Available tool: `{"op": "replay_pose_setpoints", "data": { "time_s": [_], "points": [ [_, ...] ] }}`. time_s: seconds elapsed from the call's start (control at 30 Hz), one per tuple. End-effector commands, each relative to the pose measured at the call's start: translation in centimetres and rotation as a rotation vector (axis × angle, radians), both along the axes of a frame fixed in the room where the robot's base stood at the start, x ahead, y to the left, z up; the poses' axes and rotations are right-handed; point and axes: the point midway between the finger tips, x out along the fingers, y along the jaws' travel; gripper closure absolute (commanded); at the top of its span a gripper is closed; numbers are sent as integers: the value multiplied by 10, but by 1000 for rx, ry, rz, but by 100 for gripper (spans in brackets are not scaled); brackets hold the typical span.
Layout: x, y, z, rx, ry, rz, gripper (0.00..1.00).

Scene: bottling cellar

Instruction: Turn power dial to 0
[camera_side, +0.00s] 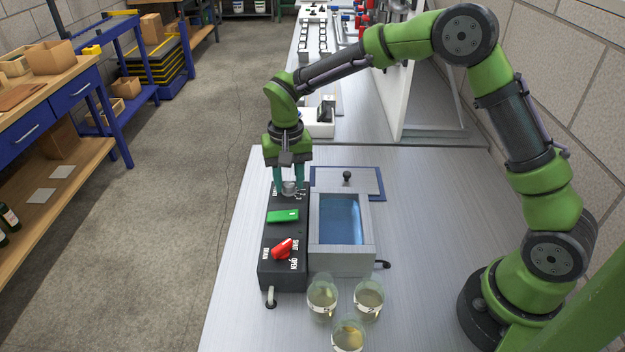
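The power dial (289,190) is a greyish round knob at the far end of the black control box (283,232). White marks show beside it, too small to read surely. My gripper (289,186) points straight down over the dial, one teal finger on each side of it. The fingers are apart from each other; whether they touch the dial cannot be told. The dial's setting is partly hidden by the fingers.
A metal basin with bluish liquid (341,218) stands right of the box, its lid (347,183) with a black knob lying behind it. Several glasses of pale liquid (368,300) stand in front. The bench surface (430,235) at right is clear. A blue workbench (60,95) is at left.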

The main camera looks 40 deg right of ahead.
Motion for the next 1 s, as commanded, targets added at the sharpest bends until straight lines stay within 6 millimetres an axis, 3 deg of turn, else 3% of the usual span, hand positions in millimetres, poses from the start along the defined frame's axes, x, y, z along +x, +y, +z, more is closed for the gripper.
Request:
{"op": "replay_pose_setpoints", "data": {
  "time_s": [0.03, 0.23, 0.57, 1.0],
  "points": [
    [0, 0, 0, 0, 0, 0, 71],
    [0, 0, 0, 0, 0, 0, 100],
    [0, 0, 1, 0, 0, 56, 100],
    [0, 0, 1, 0, 0, 347, 100]
  ]
}}
